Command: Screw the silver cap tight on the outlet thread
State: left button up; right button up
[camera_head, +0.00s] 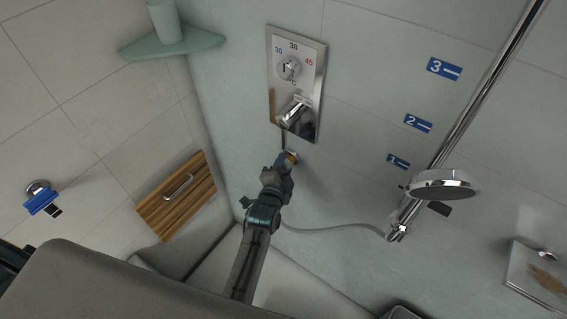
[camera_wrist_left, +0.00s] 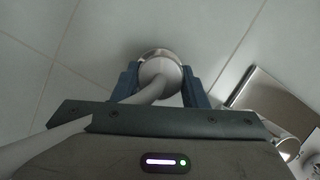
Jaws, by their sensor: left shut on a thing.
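My left gripper (camera_head: 287,163) is at the wall below the shower control plate, shut on a small round fitting. In the left wrist view its two blue fingers (camera_wrist_left: 160,88) sit on either side of this fitting, which I take to be the silver cap (camera_wrist_left: 161,54); a shiny rim shows beyond a pale rounded end. A pale hose (camera_wrist_left: 140,98) runs from it to the lower left. A brass-coloured bit (camera_head: 292,156) shows at the fingertips in the head view. The outlet thread is hidden, so I cannot tell how far the cap sits on it. My right gripper is not in view.
The control plate (camera_head: 311,105) with its lever is just above the gripper. The grey hose (camera_head: 335,229) runs to the shower head's holder; the shower head (camera_head: 442,184) stands out at right. A wooden panel (camera_head: 157,212) with a handle is at left.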

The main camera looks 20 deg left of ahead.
pick_arm(q)
jog(key=shift+r, duration=0.15)
jog(key=shift+m+t+b, duration=0.5)
jog(key=shift+m+b, duration=0.2)
jog(key=shift+m, duration=0.2)
jog(key=shift+m+b, duration=0.3)
jog(key=shift+m, duration=0.1)
jog(key=shift+w+r, duration=0.1)
jog(key=shift+r, duration=0.05)
